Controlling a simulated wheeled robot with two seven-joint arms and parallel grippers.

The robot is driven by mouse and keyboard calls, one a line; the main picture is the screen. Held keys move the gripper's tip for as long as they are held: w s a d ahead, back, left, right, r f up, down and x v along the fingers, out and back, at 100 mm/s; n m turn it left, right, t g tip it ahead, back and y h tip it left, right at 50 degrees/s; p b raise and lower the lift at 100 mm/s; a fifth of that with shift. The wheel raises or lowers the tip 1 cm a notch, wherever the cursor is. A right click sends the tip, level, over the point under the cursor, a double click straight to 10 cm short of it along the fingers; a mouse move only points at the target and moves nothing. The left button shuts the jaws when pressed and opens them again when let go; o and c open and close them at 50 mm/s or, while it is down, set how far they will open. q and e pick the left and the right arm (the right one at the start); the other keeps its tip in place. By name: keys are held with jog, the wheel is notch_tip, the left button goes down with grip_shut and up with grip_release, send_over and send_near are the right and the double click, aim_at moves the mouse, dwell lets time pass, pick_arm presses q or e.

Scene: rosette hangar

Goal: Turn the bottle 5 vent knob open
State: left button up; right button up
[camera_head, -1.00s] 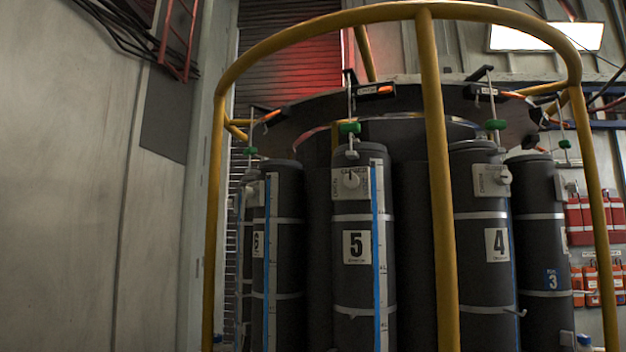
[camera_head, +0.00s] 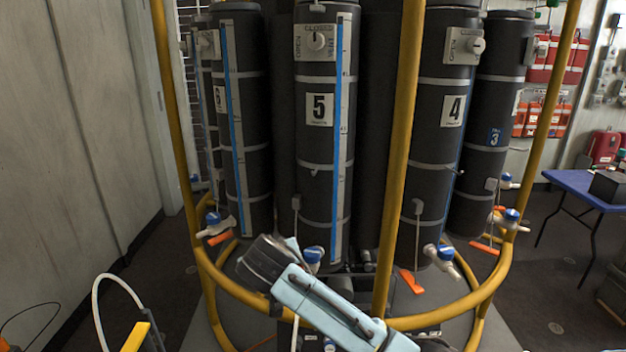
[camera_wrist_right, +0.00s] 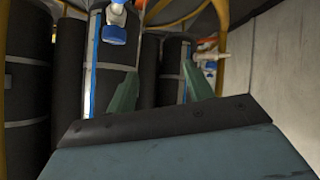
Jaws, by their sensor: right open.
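Bottle 5 (camera_head: 312,150) is a tall dark cylinder with a white number label, in the middle of the head view. Its vent knob (camera_head: 317,41) is a round white knob on a pale plate near the top, with OPEN lettered at its left and CLOSED above. Its mark seems to point up towards CLOSED. My right gripper (camera_head: 290,247) is low in front of the rosette, well below the knob. In the right wrist view its two greenish fingers (camera_wrist_right: 161,72) are apart with nothing between them. My left gripper is not in view.
A yellow tube frame (camera_head: 402,150) rings the bottles, with an upright just right of bottle 5. Bottle 4 (camera_head: 440,125) stands right, another bottle left. Blue-capped valves (camera_head: 313,254) sit low on the bottles. A blue table (camera_head: 585,186) is at far right.

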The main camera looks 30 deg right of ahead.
notch_tip(320, 180, up, 25)
jog(key=w+d+m+t+h+p, duration=0.2)
jog(key=m+t+h, duration=0.1)
jog(key=m+h, duration=0.1)
jog(key=m+h+p, duration=0.2)
jog(key=m+h, duration=0.2)
jog(key=m, duration=0.2)
send_near(315, 41)
jog(key=p+x, duration=0.2)
jog(key=x, duration=0.2)
jog(key=p+x, duration=0.2)
jog(key=x, duration=0.1)
jog(key=shift+w+d+r, duration=0.2)
jog(key=shift+w+d, duration=0.1)
jog(key=shift+w+d+f+p, duration=0.15)
jog(key=shift+w+d+p, duration=0.15)
jog(key=shift+w+d, duration=0.1)
